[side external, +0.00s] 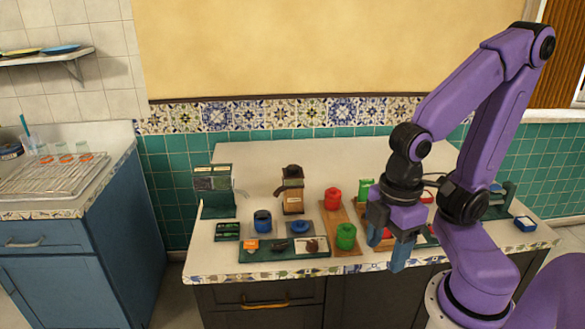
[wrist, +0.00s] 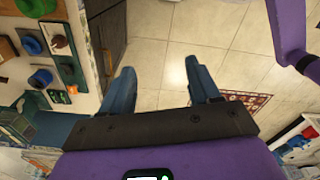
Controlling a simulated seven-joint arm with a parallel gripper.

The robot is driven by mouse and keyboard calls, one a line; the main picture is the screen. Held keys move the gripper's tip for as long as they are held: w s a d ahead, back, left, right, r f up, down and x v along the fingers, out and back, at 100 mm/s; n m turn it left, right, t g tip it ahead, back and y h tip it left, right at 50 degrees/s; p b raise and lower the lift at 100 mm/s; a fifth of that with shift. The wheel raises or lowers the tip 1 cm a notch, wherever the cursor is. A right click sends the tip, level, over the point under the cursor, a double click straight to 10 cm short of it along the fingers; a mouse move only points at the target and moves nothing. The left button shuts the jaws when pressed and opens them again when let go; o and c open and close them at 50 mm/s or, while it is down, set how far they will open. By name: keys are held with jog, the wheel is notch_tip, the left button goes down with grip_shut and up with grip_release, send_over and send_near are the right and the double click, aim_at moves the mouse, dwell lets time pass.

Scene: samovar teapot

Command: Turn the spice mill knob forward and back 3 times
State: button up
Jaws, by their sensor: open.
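A brown wooden box-shaped mill with a dark top (side external: 292,192) stands upright at the back middle of the counter in the side external view. I take it for the spice mill; its knob is too small to make out. My gripper (side external: 388,248) is open and empty, fingers pointing down, near the counter's front edge, to the right of the mill and apart from it. In the wrist view my gripper (wrist: 160,72) has its two blue fingers spread over the floor, with nothing between them. I cannot pick out the mill in the wrist view.
A dark green stand (side external: 215,205) is left of the mill.

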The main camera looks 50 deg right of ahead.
jog(key=shift+o, duration=1)
jog(key=w+a+r+m+y, duration=0.1)
jog(key=w+r+m, duration=0.25)
jog(key=w, duration=0.85)
notch_tip(320, 180, up, 3)
jog(key=m+t+h, duration=0.1)
jog(key=m+t, duration=0.3)
jog(key=m, duration=0.5)
send_over(294, 167)
jog(key=s, duration=0.7)
jog(key=x, duration=1.6)
jog(key=shift+w+d+f, duration=0.2)
jog(key=shift+w, duration=0.05)
jog(key=shift+c, duration=0.3)
